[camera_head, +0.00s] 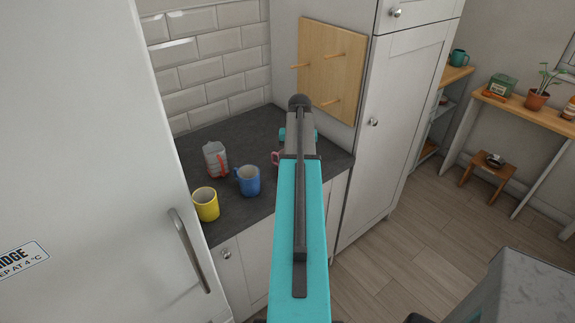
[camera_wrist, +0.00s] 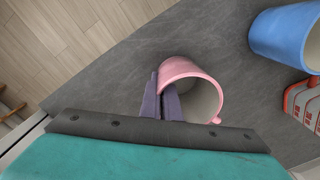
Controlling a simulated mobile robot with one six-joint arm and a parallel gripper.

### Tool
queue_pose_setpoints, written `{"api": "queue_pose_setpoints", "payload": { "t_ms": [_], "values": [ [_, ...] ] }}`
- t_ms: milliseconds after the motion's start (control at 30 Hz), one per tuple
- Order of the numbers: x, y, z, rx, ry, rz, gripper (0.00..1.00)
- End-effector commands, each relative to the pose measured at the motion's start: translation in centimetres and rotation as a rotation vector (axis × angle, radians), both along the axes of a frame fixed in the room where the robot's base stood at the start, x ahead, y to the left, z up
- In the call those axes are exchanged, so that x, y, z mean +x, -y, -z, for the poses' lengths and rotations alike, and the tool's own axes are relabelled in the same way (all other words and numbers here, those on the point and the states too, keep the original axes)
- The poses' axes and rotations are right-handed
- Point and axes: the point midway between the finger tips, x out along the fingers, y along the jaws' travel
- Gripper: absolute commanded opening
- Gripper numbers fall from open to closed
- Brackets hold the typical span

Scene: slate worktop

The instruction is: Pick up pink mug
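The pink mug (camera_wrist: 182,68) is in the middle of the wrist view, its opening facing the camera. A small part of its handle shows at the lower right of its rim. The two purple fingers of my gripper (camera_wrist: 161,88) are close together at the mug's left rim, one outside and one inside, with the wall between them. In the head view my arm hides most of the pink mug (camera_head: 276,158); only a pink piece shows left of the arm. I cannot tell whether the mug touches the worktop.
On the slate worktop (camera_head: 240,133) stand a blue mug (camera_head: 249,182), a yellow mug (camera_head: 207,206) and a grey-and-red container (camera_head: 215,160), left of my arm. A wooden peg board (camera_head: 331,65) is on the cabinet side behind. The fridge (camera_head: 90,150) borders the left.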

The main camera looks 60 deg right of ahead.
Motion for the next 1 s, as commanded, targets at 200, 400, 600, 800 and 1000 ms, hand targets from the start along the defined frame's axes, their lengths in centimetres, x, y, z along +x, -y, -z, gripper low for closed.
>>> {"api": "queue_pose_setpoints", "payload": {
  "t_ms": [200, 400, 600, 800, 1000],
  "values": [
    [0.0, 0.0, 0.0, -0.001, 0.001, 0.0, 0.0],
    [0.1, 0.0, -0.4, -0.001, 0.001, 0.0, 0.0],
    [0.1, 0.0, -1.5, -0.002, 0.001, -0.001, 0.0],
    [0.1, 0.1, -3.0, -0.002, 0.001, -0.001, 0.0],
    [-1.0, -1.0, -3.5, -0.001, 0.001, -0.001, 0.0]
  ]
}}
